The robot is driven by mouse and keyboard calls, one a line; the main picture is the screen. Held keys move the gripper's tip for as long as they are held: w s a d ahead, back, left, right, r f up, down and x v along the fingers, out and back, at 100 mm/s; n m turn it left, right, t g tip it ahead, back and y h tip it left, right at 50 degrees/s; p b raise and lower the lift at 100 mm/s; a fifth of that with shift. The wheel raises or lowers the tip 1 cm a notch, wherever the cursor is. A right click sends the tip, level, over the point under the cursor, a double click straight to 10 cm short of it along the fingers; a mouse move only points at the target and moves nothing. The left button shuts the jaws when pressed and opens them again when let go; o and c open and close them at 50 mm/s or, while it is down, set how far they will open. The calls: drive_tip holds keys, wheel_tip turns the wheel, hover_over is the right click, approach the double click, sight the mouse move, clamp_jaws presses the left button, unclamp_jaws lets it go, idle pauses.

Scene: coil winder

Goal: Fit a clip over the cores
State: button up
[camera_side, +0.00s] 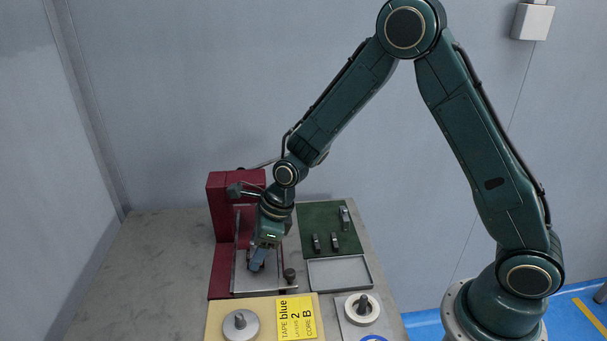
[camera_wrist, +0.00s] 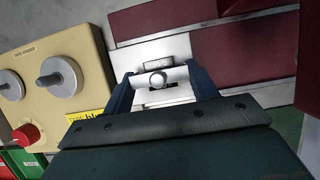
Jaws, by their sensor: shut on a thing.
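The dark red winder (camera_side: 221,194) stands at the middle of the bench, with a pale metal bed (camera_side: 240,284) on its base. My gripper (camera_side: 257,266) reaches down over this bed. In the wrist view its two blue fingers (camera_wrist: 160,82) are shut on a pale grey part (camera_wrist: 143,76) lying crosswise between them, with a round end near its middle. I cannot tell whether this part is a clip or a core. Small dark grey pieces, which look like clips (camera_side: 316,242), stand on the green mat (camera_side: 318,218). The side view hides most of the held part.
An empty grey tray (camera_side: 340,272) lies in front of the mat. A beige tape holder (camera_wrist: 42,50) carries two spools (camera_wrist: 61,77). A yellow card (camera_side: 296,318) reads tape blue, layers 2, core B. A pale spool (camera_side: 362,309) stands at the right. The bench's left side is clear.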

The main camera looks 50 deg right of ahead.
drive_tip(key=shift+f, duration=0.85)
drive_tip(key=o, duration=1)
drive_tip(key=shift+r, duration=0.2)
drive_tip(key=v, duration=1.3)
drive_tip(key=shift+s+d+r, duration=0.1)
drive_tip(key=shift+r, duration=0.15)
